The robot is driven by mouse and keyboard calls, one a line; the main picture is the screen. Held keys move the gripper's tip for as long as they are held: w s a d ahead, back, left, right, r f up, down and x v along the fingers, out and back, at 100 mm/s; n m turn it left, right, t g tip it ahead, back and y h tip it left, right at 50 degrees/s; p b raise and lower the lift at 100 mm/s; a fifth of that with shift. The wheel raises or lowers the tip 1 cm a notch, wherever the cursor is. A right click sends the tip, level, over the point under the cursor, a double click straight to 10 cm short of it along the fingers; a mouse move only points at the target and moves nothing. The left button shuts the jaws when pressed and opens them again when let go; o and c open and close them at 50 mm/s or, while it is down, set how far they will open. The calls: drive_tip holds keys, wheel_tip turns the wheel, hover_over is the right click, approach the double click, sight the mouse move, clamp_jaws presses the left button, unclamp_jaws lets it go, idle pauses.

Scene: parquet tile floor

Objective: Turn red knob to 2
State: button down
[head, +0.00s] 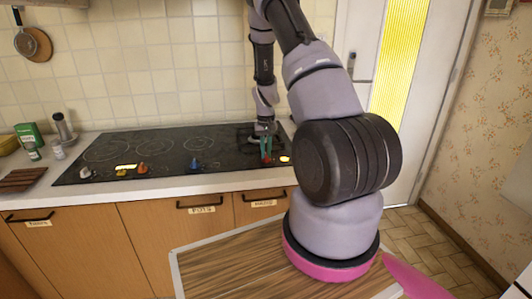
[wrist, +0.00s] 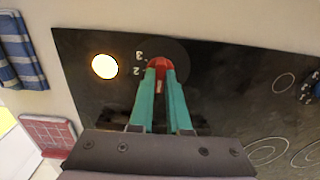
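The red knob (wrist: 161,64) sits on the front part of the black stovetop (wrist: 100,110), with a pale pointer mark showing between my fingers. The printed digits 3 and 2 (wrist: 137,64) stand to its left in the wrist view. In the head view the red knob (head: 267,158) is at the stovetop's right end, partly hidden by my fingers. My gripper (wrist: 160,74) reaches down over it, one teal fingertip on each side, and looks shut on it. The gripper also shows in the head view (head: 266,152). The other dial markings are hidden or unreadable.
A lit yellow spot (wrist: 105,66) glows beside the knob. A blue knob (head: 193,164), an orange-red knob (head: 142,169), a yellow knob (head: 121,173) and a white knob (head: 85,173) line the stove's front edge. Drawers (head: 202,210) lie below the counter.

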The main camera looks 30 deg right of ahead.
drive_tip(key=shift+m, duration=0.3)
drive_tip(key=m, duration=0.3)
drive_tip(key=shift+m, duration=0.3)
drive_tip(key=m, duration=0.3)
drive_tip(key=shift+m, duration=0.3)
drive_tip(key=m, duration=0.4)
drive_tip(key=shift+m, duration=2)
drive_tip(key=c, duration=0.9)
unclamp_jaws()
